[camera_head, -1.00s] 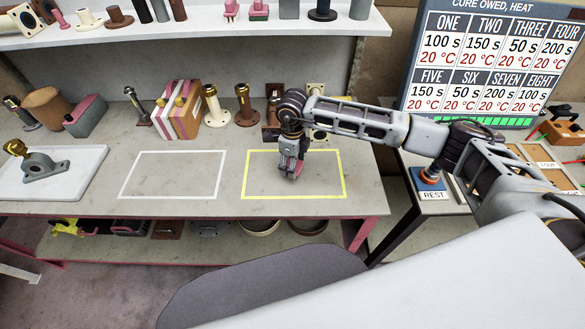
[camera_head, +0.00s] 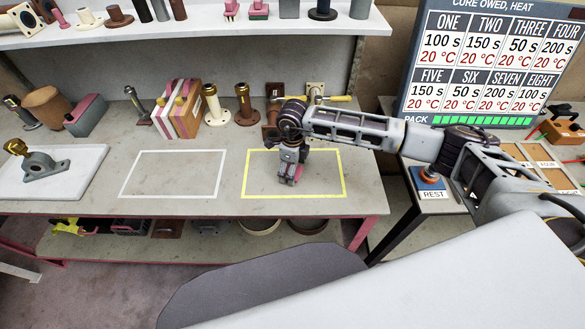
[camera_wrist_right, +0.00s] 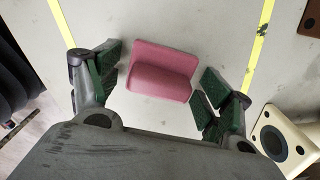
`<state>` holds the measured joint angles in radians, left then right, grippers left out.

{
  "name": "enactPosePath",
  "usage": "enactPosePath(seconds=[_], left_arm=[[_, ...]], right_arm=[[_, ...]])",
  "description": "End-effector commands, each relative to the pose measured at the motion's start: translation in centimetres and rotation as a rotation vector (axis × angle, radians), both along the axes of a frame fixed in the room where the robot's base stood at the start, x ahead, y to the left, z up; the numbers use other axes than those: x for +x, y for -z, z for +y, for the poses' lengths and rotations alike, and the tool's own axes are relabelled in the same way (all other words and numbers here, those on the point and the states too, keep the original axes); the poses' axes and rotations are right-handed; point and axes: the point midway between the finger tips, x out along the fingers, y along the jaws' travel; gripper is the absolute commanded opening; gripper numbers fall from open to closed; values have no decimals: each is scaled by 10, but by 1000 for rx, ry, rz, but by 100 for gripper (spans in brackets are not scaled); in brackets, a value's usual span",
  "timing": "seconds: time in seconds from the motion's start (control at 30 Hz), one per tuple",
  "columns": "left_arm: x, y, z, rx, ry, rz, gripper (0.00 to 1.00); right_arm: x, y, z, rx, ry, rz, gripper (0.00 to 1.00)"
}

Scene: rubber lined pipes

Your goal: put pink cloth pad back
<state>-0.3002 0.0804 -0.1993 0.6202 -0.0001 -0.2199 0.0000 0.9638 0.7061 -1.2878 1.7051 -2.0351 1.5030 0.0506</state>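The pink cloth pad (camera_wrist_right: 160,72) lies on the grey bench top inside the yellow outlined rectangle (camera_head: 243,194). In the right wrist view it is a folded-looking pink block with a raised ridge. In the head view only a small pink part (camera_head: 297,174) shows beside the fingers. My right gripper (camera_head: 289,181) points down over the yellow rectangle. In the right wrist view its green-padded fingers (camera_wrist_right: 160,88) stand apart on either side of the pad, with visible gaps. My left gripper is not in view.
A white outlined rectangle (camera_head: 122,193) to the left is empty. A cream flanged part (camera_wrist_right: 279,137) is near the right finger. A REST button box (camera_head: 429,183) stands right.

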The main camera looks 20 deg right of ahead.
Motion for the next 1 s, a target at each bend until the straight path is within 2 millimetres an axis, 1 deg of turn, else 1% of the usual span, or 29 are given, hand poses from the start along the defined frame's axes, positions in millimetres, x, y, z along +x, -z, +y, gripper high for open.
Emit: enactPosePath(seconds=[0.37,0.57,0.77,1.0], left_arm=[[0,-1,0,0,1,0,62],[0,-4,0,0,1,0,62],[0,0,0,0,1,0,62],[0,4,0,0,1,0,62]], right_arm=[[0,-1,0,0,0,0,83],[0,-4,0,0,0,0,83],[1,-26,0,0,1,-3,83],[1,-61,0,0,0,-3,83]])
